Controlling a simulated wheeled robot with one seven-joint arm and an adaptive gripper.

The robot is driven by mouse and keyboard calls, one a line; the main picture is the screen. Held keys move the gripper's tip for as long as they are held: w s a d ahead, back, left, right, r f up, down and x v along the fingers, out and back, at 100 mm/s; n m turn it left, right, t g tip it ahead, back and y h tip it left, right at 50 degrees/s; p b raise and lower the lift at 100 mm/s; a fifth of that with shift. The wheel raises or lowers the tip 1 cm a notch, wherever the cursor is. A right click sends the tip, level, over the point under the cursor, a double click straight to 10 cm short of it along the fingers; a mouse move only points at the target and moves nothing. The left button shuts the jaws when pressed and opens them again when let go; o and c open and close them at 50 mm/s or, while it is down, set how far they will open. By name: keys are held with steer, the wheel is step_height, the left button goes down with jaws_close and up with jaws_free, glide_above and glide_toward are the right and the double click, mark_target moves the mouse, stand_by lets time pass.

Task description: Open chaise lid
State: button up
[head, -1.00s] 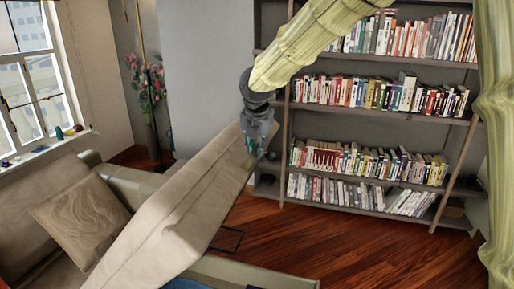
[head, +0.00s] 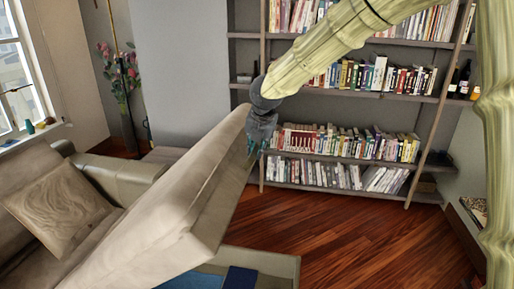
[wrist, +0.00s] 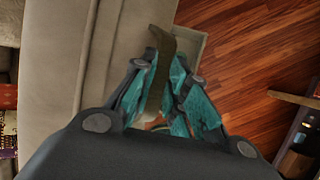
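The chaise lid (head: 180,200) is a beige cushioned slab, raised and tilted, with its high end toward the bookshelf. An open storage compartment (head: 285,265) shows beneath it, with blue contents (head: 240,280) inside. My gripper (head: 258,140) is at the lid's high end. In the wrist view, the teal fingers of my gripper (wrist: 166,100) are closed around an olive-brown strap (wrist: 162,70) beside the beige lid (wrist: 75,50). The far part of the compartment is hidden by the lid.
A sofa with a patterned pillow (head: 60,205) stands at the left, by a window (head: 15,75). A tall bookshelf (head: 345,100) stands behind my arm. The wooden floor (head: 370,240) is clear to the right of the chaise. A low shelf (head: 460,230) edges the right side.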

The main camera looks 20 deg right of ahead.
steer(key=o, duration=0.3)
steer(key=shift+s+r, duration=0.15)
steer(key=shift+s, duration=0.1)
steer(key=shift+o, duration=0.3)
steer(key=shift+s+r, duration=0.1)
steer(key=shift+s, duration=0.1)
steer(key=shift+w, duration=0.2)
steer(key=shift+r, duration=0.45)
steer(key=v, duration=1.1)
steer(key=shift+s, duration=0.25)
